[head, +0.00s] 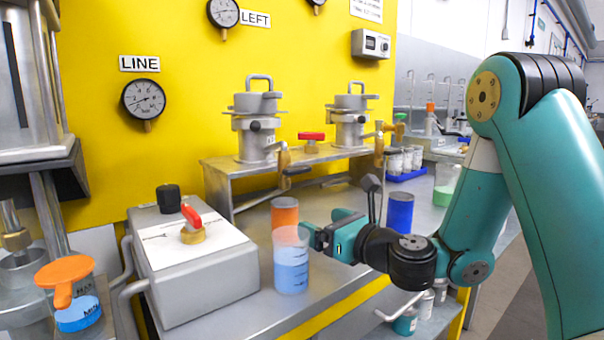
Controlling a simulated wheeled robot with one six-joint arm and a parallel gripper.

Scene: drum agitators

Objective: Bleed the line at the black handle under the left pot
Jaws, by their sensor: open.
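The left pot (257,125) is a grey metal vessel with a loop handle, standing on a metal shelf against the yellow panel. A brass valve (284,160) hangs at the shelf's front edge below it. A dark handle (297,171) sits at this valve's lower end. My gripper (311,237) is open, low in front of the shelf and well below that handle. Its fingers are at the right side of a clear cup of blue liquid (291,272); I cannot tell whether they touch it. The "LINE" gauge (144,99) is on the panel at left.
A grey box (205,275) with a red lever (191,216) and a black knob (168,198) stands left of the cup. Orange (285,211) and blue (400,211) cylinders stand near my gripper. The right pot (350,118) shares the shelf (225,175). An orange-lidded container (70,290) is at lower left.

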